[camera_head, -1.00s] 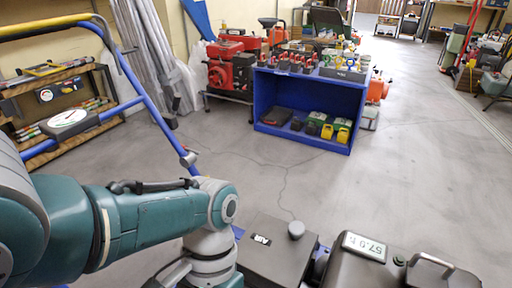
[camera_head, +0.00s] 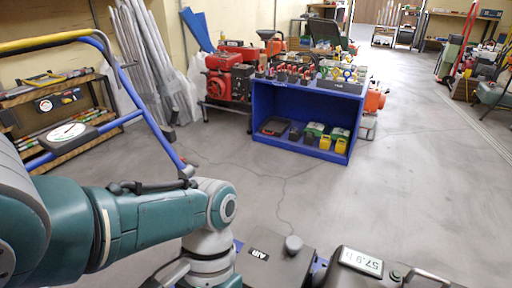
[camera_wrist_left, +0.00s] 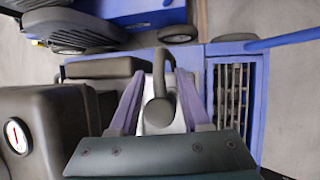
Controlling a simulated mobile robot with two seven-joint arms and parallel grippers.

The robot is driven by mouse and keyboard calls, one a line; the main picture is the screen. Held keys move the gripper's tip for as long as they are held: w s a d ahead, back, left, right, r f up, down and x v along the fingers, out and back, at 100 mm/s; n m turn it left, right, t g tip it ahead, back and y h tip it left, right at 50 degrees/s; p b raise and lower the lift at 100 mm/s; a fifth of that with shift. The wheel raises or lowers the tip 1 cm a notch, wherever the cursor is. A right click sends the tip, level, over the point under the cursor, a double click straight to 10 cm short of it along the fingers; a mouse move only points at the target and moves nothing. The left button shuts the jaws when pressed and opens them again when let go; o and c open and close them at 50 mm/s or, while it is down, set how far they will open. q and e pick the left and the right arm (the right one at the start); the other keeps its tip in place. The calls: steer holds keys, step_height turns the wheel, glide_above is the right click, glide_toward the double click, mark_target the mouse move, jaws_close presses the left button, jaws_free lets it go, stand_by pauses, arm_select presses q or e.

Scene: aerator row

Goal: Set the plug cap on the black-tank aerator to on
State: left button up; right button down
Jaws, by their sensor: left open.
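A dark housing marked AIR (camera_head: 270,266) with a round grey knob (camera_head: 293,243) on top is at the bottom of the head view. A black unit with a lit display (camera_head: 361,262) stands to its right. In the left wrist view my left gripper (camera_wrist_left: 160,112) is open. A dark grey rounded piece with a stem (camera_wrist_left: 158,84) shows between its fingers. I cannot tell whether it touches them, or whether it is the plug cap. A black tank with a round gauge (camera_wrist_left: 17,136) is at the left. My right gripper is out of view.
A blue frame with a dial gauge (camera_head: 68,131) and a yellow bar is at the left of the head view. A blue cabinet (camera_head: 308,105) with tools stands further back. A blue-edged grille (camera_wrist_left: 232,95) is right of the fingers. Grey floor is clear in the middle.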

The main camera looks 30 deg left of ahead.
arm_select(q)
steer(key=p+v, duration=0.2)
steer(key=v, duration=0.5)
steer(key=shift+w+r, duration=0.2)
